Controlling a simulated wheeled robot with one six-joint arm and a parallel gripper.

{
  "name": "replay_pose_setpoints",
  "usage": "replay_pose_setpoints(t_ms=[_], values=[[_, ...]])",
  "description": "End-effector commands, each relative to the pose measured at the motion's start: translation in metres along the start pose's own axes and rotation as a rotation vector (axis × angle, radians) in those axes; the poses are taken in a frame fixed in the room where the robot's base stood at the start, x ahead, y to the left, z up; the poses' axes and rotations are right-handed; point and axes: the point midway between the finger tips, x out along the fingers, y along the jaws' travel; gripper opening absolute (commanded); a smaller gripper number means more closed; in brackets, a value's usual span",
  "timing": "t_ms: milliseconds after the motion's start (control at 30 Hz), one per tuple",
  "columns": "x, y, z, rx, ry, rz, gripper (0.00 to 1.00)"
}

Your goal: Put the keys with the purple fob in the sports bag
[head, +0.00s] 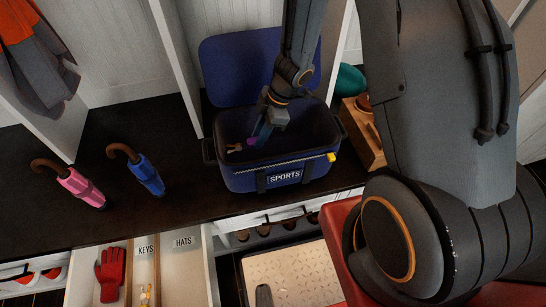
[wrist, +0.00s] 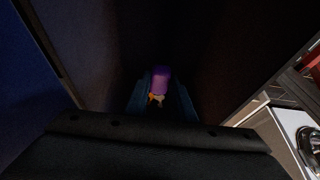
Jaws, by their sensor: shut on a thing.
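The blue sports bag (head: 285,181) stands open on the dark bench top, its lid (head: 225,70) tipped back and a SPORTS label on its front. My gripper (head: 262,141) reaches down into the bag's opening, below the rim. It is shut on the keys with the purple fob (head: 250,142). In the wrist view the purple fob (wrist: 161,80) and a bit of gold key show between the fingertips (wrist: 160,100). The bag's inside is dark, so I cannot tell whether the keys touch its floor.
Open drawer compartments labelled KEYS and HATS lie in front, with a red glove (head: 110,272) and gold keys (head: 146,293). A wooden crate (head: 362,130) stands right of the bag.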

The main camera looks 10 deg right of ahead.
Motion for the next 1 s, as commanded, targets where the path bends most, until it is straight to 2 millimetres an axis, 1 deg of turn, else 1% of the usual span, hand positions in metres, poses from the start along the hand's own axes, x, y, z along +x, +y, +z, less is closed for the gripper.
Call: replay_pose_setpoints(t_ms=[300, 533, 700, 800, 1000], values=[[0.047, -0.001, 0.018, 0.001, 0.001, -0.004, 0.01], [0.066, -0.001, 0.027, 0.002, 0.0, -0.002, 0.01], [0.087, -0.001, 0.037, 0.003, 0.0, -0.002, 0.01], [0.093, -0.001, 0.04, 0.002, 0.0, 0.0, 0.01], [0.094, 0.0, 0.04, 0.002, 0.0, 0.001, 0.01]])
